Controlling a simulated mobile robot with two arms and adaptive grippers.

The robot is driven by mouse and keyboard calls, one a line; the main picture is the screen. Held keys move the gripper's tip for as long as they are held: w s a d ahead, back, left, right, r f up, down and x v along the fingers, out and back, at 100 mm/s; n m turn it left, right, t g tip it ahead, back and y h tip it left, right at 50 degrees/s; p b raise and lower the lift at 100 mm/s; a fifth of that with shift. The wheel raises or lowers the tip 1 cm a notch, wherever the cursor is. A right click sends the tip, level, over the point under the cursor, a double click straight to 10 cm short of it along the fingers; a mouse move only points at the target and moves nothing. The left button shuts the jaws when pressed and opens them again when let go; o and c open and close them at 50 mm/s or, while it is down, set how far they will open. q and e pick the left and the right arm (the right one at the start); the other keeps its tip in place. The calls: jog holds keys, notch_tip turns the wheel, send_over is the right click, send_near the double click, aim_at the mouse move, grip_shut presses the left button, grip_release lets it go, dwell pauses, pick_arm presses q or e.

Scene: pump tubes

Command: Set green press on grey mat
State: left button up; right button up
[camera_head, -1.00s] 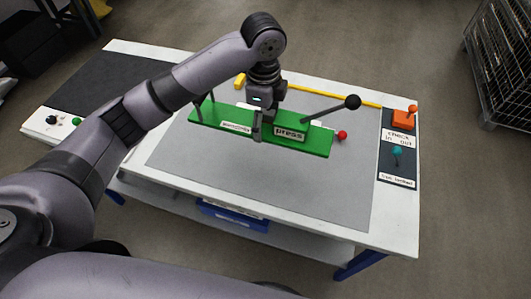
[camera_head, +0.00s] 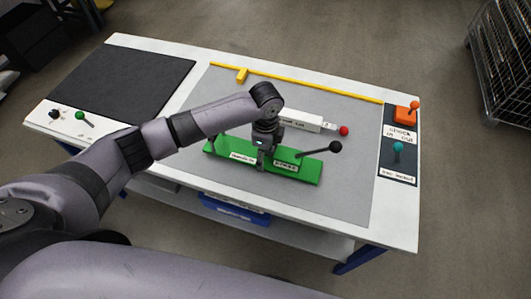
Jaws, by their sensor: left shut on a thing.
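The gripper and arm hide part of the press. My right gripper is not in view.
A white labelled bar with a red knob (camera_head: 343,131) lies behind the press. A yellow rail (camera_head: 320,90) runs along the mat's back. A dark panel with an orange switch (camera_head: 407,112) and a teal switch (camera_head: 398,148) is at right. A black mat (camera_head: 125,80) lies at left.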

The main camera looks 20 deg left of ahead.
pick_arm(q)
jog(key=shift+w+f, duration=0.1)
jog(key=shift+f, duration=0.2)
jog(key=o, duration=1.9)
jog(key=shift+f, duration=0.15)
jog(key=shift+o, duration=0.2)
notch_tip(320, 180, up, 12)
jog(key=shift+r, duration=0.15)
